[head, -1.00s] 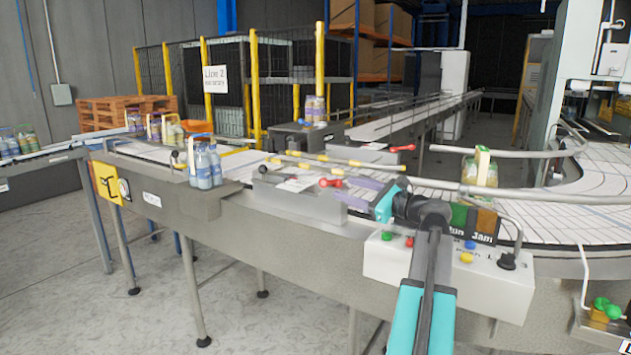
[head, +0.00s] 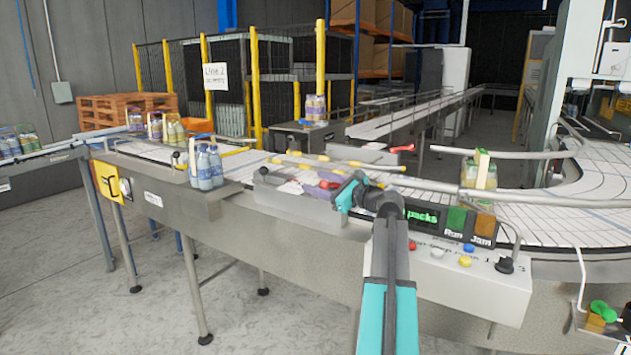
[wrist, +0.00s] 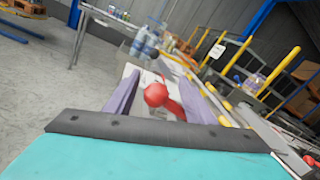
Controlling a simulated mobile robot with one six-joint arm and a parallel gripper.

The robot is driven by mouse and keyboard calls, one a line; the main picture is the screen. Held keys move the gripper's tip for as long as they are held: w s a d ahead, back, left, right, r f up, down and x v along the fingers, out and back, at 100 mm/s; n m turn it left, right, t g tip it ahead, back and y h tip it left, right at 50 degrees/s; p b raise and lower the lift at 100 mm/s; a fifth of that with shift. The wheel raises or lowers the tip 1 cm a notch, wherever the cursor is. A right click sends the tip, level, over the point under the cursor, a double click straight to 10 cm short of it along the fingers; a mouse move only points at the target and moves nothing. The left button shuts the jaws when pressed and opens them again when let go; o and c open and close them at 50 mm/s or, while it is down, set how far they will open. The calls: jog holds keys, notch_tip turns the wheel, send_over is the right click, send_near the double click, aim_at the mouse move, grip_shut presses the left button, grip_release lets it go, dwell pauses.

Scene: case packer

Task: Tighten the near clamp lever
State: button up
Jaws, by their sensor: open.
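The near clamp lever (head: 327,185) has a red ball knob and red arm and sits on the grey clamp block at the conveyor's near edge. In the wrist view its red knob (wrist: 155,95) shows between my two purple fingers, with the red arm running off to the right behind it. My gripper (head: 312,185) is open at the lever, one finger on each side of the knob in the wrist view. I cannot tell whether a finger touches it. In the head view my fingers partly hide the lever.
A second red lever (head: 402,148) stands on the far side of the belt. Yellow-tipped guide rails (head: 300,160) run along the belt. Blue-white bottles (head: 207,168) stand left of the clamp block. A control box (head: 440,275) with coloured buttons is beside my arm.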

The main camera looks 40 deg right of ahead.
jog(key=shift+w, duration=0.65)
jog(key=shift+a+f, duration=0.1)
jog(key=shift+a, duration=0.05)
grip_shut()
jog(key=shift+a+y, duration=0.2)
jog(key=shift+y, duration=0.1)
